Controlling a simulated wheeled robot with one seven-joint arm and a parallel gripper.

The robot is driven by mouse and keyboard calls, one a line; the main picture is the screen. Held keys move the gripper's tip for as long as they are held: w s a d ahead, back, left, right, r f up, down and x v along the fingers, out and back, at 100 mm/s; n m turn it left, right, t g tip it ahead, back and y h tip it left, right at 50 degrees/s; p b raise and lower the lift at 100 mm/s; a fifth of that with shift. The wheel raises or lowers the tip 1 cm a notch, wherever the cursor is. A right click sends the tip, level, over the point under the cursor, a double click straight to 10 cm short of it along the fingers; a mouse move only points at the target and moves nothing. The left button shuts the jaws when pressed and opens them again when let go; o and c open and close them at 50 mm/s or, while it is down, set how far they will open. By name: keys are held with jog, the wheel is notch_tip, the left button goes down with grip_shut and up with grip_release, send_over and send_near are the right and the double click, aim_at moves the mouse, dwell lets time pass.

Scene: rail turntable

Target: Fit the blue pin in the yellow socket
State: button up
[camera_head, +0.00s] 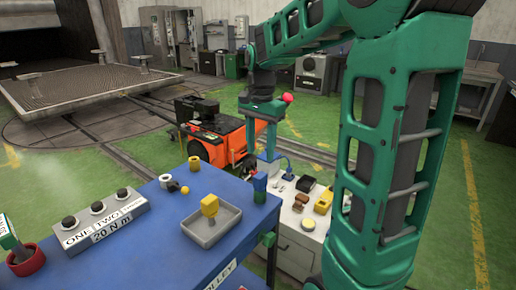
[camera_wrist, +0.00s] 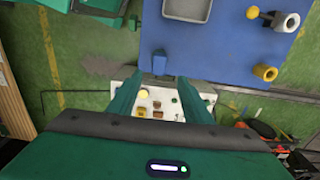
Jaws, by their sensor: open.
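My gripper (camera_wrist: 160,80) is open and empty, with one green finger on each side of that gap. A yellow ring-shaped socket (camera_head: 194,163) lies on the table to the left, also seen in the wrist view as a yellow socket (camera_wrist: 265,73).
A grey tray (camera_head: 228,222) holds a yellow piece. A button box (camera_head: 100,218) and red ring stand left. A white cabinet (camera_head: 295,235) with several small items is beside the table. An orange machine stands behind.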

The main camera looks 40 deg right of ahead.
aim_at(260, 175)
notch_tip(260, 175, down, 11)
jog(key=shift+r, duration=0.15)
dwell(0.4)
jog(key=c, duration=1.1)
grip_shut()
